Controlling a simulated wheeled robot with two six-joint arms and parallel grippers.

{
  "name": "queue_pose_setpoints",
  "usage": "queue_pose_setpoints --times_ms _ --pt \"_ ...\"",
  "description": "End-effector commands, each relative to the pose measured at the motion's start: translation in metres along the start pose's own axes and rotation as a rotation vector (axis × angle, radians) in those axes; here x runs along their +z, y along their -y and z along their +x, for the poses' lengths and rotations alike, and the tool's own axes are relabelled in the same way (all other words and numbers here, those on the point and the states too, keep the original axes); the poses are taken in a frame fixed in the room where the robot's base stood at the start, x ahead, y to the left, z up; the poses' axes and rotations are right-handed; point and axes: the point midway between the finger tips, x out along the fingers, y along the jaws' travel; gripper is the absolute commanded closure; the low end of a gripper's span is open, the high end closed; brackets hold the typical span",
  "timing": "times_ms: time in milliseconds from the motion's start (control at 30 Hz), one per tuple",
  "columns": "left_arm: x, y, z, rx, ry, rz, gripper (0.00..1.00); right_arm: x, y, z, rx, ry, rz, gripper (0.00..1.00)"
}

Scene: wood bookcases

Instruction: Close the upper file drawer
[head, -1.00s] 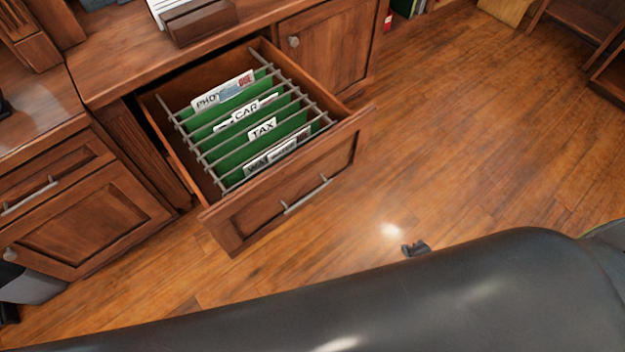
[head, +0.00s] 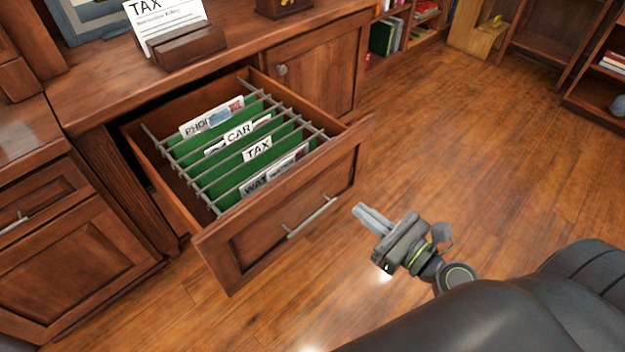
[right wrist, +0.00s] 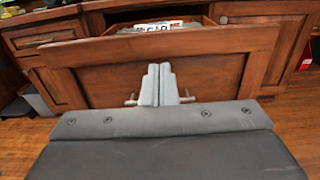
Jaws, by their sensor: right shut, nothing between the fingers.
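The upper file drawer (head: 280,222) is wood and stands pulled far out of the cabinet. Green hanging folders (head: 262,168) with labels such as CAR and TAX hang inside on grey rails. A silver bar handle (head: 312,216) is on its front. My right gripper (head: 362,212) is shut and empty, to the right of the drawer front, pointing toward it. In the right wrist view the closed fingers (right wrist: 158,84) overlap the drawer front (right wrist: 215,75), near the handle; a gap in head view shows them apart from it. My left gripper is not in view.
A desktop (head: 110,80) above the drawer holds a TAX paper in a wooden holder (head: 185,46). A closed cabinet door (head: 312,75) is right of the drawer. Bookshelves (head: 590,90) stand at the back right. Wood floor (head: 460,150) to the right is clear.

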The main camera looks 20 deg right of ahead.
Motion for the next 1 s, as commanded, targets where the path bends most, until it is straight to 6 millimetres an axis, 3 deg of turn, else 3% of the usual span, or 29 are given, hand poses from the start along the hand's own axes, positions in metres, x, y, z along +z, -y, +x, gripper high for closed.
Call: queue_pose_setpoints --times_ms 133,500,700,1000 --pt "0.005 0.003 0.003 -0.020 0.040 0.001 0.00 0.005 0.000 0.021 -0.002 0.003 0.000 1.00" --pt "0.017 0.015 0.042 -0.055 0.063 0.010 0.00 0.002 0.000 0.089 -0.001 0.002 -0.003 1.00" --pt "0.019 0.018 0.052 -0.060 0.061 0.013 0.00 0.001 0.000 0.120 -0.001 0.000 -0.003 1.00" --pt "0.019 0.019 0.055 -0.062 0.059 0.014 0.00 -0.001 0.001 0.135 -0.002 -0.003 -0.005 1.00"
